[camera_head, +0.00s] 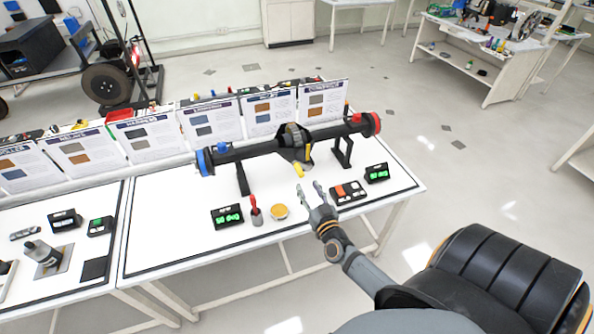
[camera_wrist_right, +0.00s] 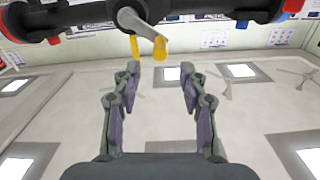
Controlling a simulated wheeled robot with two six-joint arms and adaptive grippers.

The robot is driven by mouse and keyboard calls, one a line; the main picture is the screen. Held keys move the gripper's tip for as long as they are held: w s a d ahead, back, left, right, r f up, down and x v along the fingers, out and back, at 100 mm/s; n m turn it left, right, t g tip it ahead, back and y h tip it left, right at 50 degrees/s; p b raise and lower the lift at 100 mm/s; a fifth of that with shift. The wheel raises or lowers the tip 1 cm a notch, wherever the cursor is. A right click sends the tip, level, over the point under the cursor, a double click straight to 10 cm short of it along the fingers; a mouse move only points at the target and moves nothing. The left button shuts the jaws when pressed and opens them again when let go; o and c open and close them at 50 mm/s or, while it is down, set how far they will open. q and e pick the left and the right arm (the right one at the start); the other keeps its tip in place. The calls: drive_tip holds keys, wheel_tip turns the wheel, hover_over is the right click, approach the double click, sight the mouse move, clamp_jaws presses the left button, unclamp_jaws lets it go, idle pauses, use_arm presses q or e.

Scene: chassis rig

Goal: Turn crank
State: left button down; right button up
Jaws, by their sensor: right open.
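The chassis rig is a black axle bar (camera_head: 248,151) on black stands, with a blue left end and a red right end. At its middle is a round dark housing. A grey crank arm (camera_wrist_right: 133,20) with a yellow handle (camera_wrist_right: 160,48) hangs there in the right wrist view. Yellow also shows below the housing in the head view (camera_head: 298,173). My right gripper (camera_head: 309,187) is open and empty, just in front of and below the housing. In the wrist view, the handle is beyond and above the gap between its fingers (camera_wrist_right: 160,80), apart from them. My left gripper is not in view.
On the white table (camera_head: 160,240) in front of the rig stand a red-handled tool (camera_head: 256,212), a yellow round item (camera_head: 279,212), a green-lit display (camera_head: 227,216) and a button box (camera_head: 348,192). Information panels (camera_head: 210,119) line the back edge. Open floor lies to the right.

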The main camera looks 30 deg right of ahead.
sight(300, 172)
drive_tip(key=x, duration=0.8)
drive_tip(key=shift+w+b, duration=0.3)
drive_tip(key=shift+w, duration=0.05)
clamp_jaws()
